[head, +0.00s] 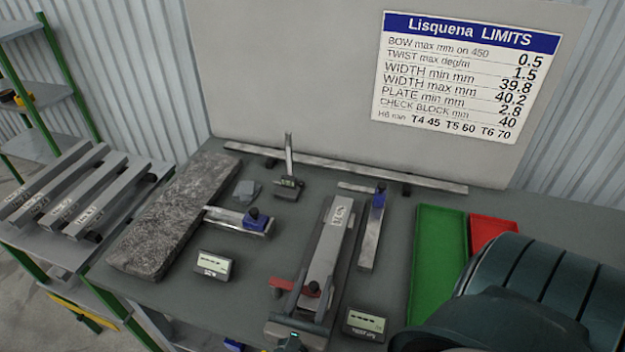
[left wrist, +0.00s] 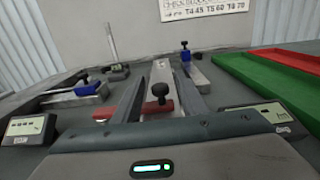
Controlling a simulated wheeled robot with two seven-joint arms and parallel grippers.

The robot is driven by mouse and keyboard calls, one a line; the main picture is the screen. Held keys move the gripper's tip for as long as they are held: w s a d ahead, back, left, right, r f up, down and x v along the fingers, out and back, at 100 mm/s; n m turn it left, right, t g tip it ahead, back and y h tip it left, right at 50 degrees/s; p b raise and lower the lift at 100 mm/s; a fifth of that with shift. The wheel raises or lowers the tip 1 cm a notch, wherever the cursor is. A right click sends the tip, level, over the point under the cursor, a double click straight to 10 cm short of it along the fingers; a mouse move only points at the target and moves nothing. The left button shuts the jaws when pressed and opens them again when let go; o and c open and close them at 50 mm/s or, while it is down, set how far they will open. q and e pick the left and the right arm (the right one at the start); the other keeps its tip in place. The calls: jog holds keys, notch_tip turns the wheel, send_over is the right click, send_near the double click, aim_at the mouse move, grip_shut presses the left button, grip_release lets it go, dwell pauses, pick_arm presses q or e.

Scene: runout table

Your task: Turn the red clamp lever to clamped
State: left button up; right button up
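The red clamp lever (head: 280,284) lies crosswise near the front end of a long grey bar in a fixture (head: 335,225). Its black knob (left wrist: 160,92) stands up in the left wrist view, with red below it. Another red part of it (left wrist: 104,113) shows left of the left finger. My left gripper (head: 311,287) is over the lever with its fingers apart. In the left wrist view, the fingers (left wrist: 162,88) stand on either side of the knob with visible gaps. One finger hides the lever's middle. My right gripper is not in view.
Two small displays (head: 214,264) (head: 364,324) flank the fixture. Blue-knobbed gauges (head: 240,220) (head: 373,230) stand behind. A rough dark slab (head: 172,218) lies left. A green tray (head: 438,255) and a red tray (head: 490,232) are right. A limits sign (head: 465,82) hangs behind.

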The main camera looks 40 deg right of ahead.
pick_arm(q)
jog(key=shift+a, duration=0.1)
jog(key=b+v, duration=0.2)
jog(key=v, duration=1.5)
jog(key=shift+s+b, duration=0.2)
jog(key=shift+b, duration=0.1)
